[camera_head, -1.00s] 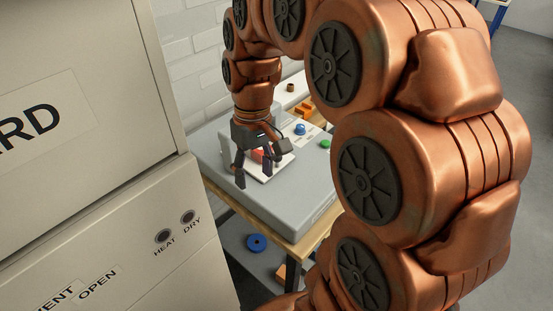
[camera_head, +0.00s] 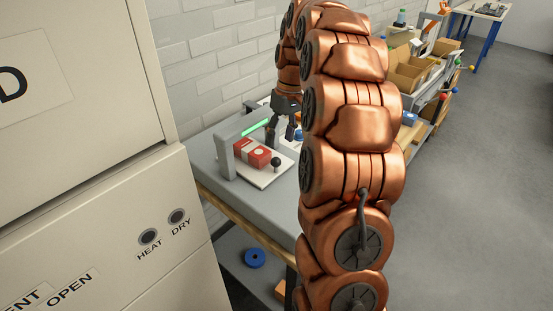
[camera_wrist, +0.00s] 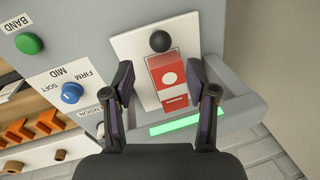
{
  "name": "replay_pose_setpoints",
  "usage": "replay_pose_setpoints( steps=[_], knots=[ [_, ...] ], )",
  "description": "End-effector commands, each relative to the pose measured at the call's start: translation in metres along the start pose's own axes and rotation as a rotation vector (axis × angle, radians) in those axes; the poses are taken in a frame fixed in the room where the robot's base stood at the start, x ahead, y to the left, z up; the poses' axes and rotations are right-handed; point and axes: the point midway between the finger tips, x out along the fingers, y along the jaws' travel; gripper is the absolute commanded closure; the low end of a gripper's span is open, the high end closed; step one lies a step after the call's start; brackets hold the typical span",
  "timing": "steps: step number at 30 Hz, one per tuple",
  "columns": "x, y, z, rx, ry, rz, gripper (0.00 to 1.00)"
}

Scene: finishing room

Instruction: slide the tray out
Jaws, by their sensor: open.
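The tray (camera_head: 266,176) is a flat white plate with a round black knob (camera_head: 276,162) at its near right edge. It lies on a grey machine (camera_head: 243,198), and a red box with a white spot (camera_head: 250,152) rests on it. In the wrist view the tray (camera_wrist: 126,50), knob (camera_wrist: 160,41) and red box (camera_wrist: 167,78) lie ahead of my gripper (camera_wrist: 160,78). The gripper is open, its fingers apart to either side of the box in that view, with nothing gripped. In the head view my gripper (camera_head: 281,141) is above the machine, behind the box; contact cannot be told.
A glowing green strip (camera_wrist: 187,121) runs along the machine's bar. A blue knob (camera_wrist: 72,93) and a green button (camera_wrist: 29,43) are on its panel. A tall beige cabinet (camera_head: 115,235) stands close on the left. Open floor (camera_head: 470,200) lies to the right.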

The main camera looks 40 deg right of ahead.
Motion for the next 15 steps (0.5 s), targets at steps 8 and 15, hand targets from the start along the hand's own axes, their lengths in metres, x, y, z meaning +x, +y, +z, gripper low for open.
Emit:
replay_pose_setpoints(
  steps=[8,15],
  knots=[
    [0.027,-0.001,0.001,0.001,-0.003,-0.002,0.43],
    [0.055,-0.001,0.001,0.000,-0.002,-0.001,0.43]
  ],
)
